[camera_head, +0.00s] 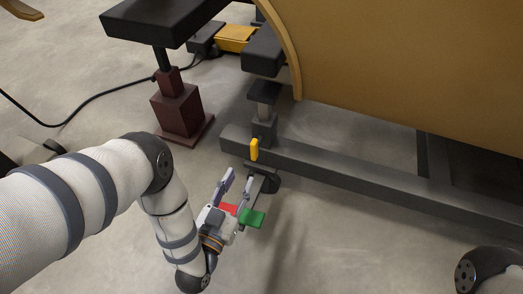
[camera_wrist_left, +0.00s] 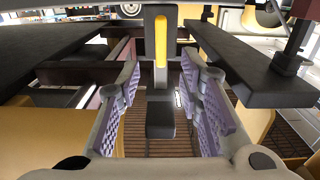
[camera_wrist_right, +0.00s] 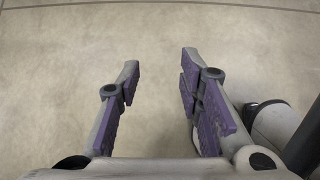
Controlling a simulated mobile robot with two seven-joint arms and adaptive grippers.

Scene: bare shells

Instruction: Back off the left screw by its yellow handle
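The yellow handle (camera_head: 254,149) stands upright on the left screw's dark mount (camera_head: 265,128), at the near end of the frame beam. In the left wrist view the yellow handle (camera_wrist_left: 161,40) shows upright, ahead of my fingers and roughly centred between them. My left gripper (camera_head: 238,181) is open, just short of the handle and apart from it. Its two purple-padded fingers (camera_wrist_left: 163,100) have nothing between them touching the pads. My right gripper (camera_wrist_right: 157,80) is open and empty above bare floor; only part of the right arm (camera_head: 490,270) shows in the head view.
A large tan curved shell (camera_head: 400,70) hangs over the grey beam (camera_head: 370,190). A maroon stand (camera_head: 178,110) and a black cable (camera_head: 75,118) are at left. Floor in front is clear.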

